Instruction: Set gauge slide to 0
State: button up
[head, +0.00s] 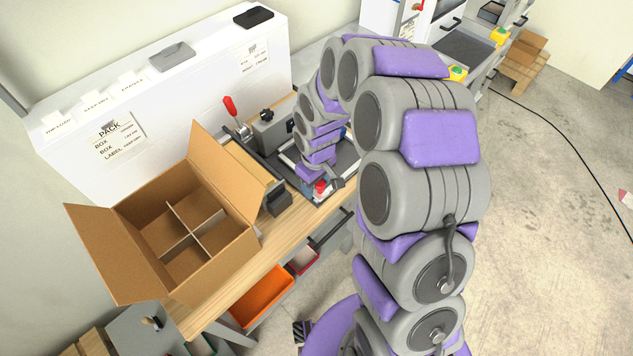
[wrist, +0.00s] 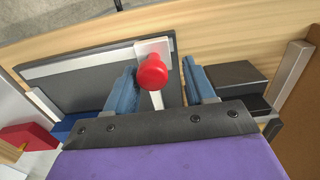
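The gauge slide shows a round red knob (wrist: 152,72) with a white plate behind it and a pale stem below it in the wrist view. The knob also shows in the head view (head: 320,187), at the front of the dark fixture (head: 345,160) on the bench. My gripper (wrist: 158,80) has its blue fingers apart, one on each side of the knob. I see gaps between the knob and both fingers. In the head view my gripper (head: 324,183) is low over the fixture's front edge. No scale marks or zero are readable.
An open cardboard box with dividers (head: 148,208) stands on the wooden bench (head: 295,217) to the left. A small black block (head: 278,202) sits between box and fixture. A red-handled lever (head: 230,106) stands behind. An orange bin (head: 262,296) is below the bench. Floor at right is mostly clear.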

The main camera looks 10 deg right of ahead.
jog(key=shift+d, duration=0.15)
jog(key=shift+d+r, duration=0.15)
jog(key=shift+r, duration=0.05)
notch_tip(320, 180, up, 17)
jog(key=p, duration=0.3)
jog(key=shift+a, duration=0.3)
jog(key=shift+s, duration=0.1)
jog(key=s+d+r+m, duration=0.2)
jog(key=s, duration=0.8)
jog(key=s+d+r+m+g, duration=0.1)
jog(key=s+d+r+m, duration=0.1)
jog(key=s, duration=0.8)
jog(key=s+d+r+m, duration=0.2)
jog(key=s+m, duration=0.1)
jog(key=s, duration=0.7)
jog(key=shift+d+r+g, duration=0.15)
jog(key=shift+d+g, duration=0.05)
jog(key=shift+g, duration=0.2)
